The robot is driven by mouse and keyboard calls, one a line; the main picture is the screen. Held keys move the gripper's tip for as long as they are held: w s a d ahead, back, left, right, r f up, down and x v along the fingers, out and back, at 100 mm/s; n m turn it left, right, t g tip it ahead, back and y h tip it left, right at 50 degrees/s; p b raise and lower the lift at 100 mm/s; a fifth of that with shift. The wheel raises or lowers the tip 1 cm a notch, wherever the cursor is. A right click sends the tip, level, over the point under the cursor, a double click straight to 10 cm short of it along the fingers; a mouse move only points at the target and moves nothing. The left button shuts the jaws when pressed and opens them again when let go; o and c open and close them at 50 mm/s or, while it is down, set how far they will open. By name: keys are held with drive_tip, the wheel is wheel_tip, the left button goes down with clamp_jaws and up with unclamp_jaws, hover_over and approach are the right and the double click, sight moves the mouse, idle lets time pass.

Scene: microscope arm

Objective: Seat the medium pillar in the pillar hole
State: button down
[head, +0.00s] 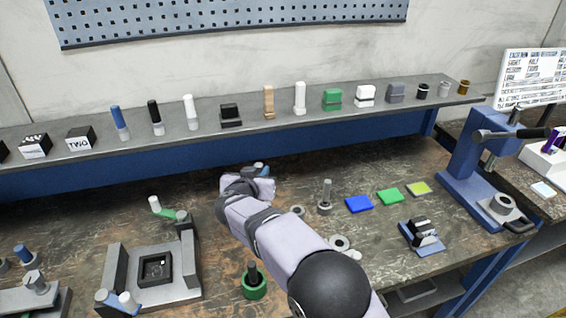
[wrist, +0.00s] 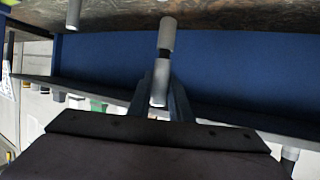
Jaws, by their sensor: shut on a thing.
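My gripper (head: 258,170) is over the back part of the bench, in front of the shelf. My own arm hides most of it in the head view. In the wrist view, my gripper (wrist: 161,95) is shut on a slim pillar (wrist: 167,35), pale grey with a dark band and a lighter end between the fingers. The head view does not clearly show the held pillar. I cannot tell which opening is the pillar hole. A grey fixture (head: 190,285) with a dark square pocket stands at the front left.
The shelf (head: 60,165) behind carries pillars, blocks and small cups. A metal post (head: 325,195), blue tile (head: 359,204), green tile (head: 390,197) and yellow-green tile (head: 418,189) stand or lie right of my arm. A green ring holder (head: 254,289) stands in front. A blue press (head: 470,170) is at right.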

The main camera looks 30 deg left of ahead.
drive_tip(key=s+p, duration=0.2)
drive_tip(key=s, duration=0.3)
drive_tip(key=s+d+f+m+h+p, duration=0.1)
drive_tip(key=d+m+h, duration=0.7)
drive_tip(key=d, duration=0.8)
drive_tip(key=shift+s+f+h, duration=0.5)
drive_tip(key=shift+f+h, duration=0.1)
drive_tip(key=shift+p, duration=0.4)
drive_tip(key=shift+f+b, duration=1.5)
drive_tip(key=shift+f, duration=1.4)
drive_tip(key=shift+p, duration=0.65)
